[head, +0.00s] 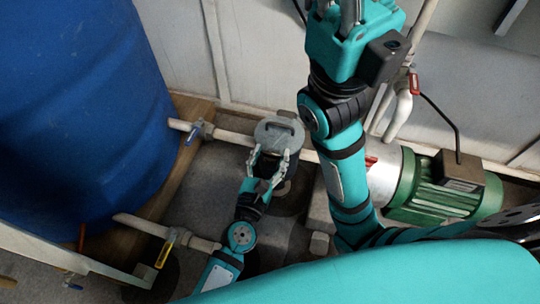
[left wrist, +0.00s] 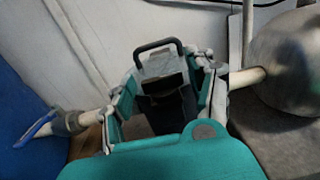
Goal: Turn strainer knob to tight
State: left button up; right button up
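The strainer (head: 280,131) is a dark pot with a grey lid, set in the white pipe line in the middle of the head view. Its lid carries a raised handle-like knob, and the strainer also shows in the left wrist view (left wrist: 163,65). My left gripper (head: 270,157) is open, with its fingers either side of the strainer's near side, below the lid. In the left wrist view the fingers (left wrist: 168,78) flank the dark body; contact is unclear. My right gripper (head: 340,14) is raised at the top edge, its fingertips cut off.
A blue tank (head: 80,100) stands at left. A blue-handled valve (head: 194,133) and a yellow-handled valve (head: 167,247) sit on the pipes. A green pump motor (head: 445,190) is at right. My right arm crosses just right of the strainer.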

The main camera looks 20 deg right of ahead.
pick_arm(q)
jog(key=c, duration=0.9)
jog(key=shift+c, duration=0.2)
jog(key=shift+f, duration=0.1)
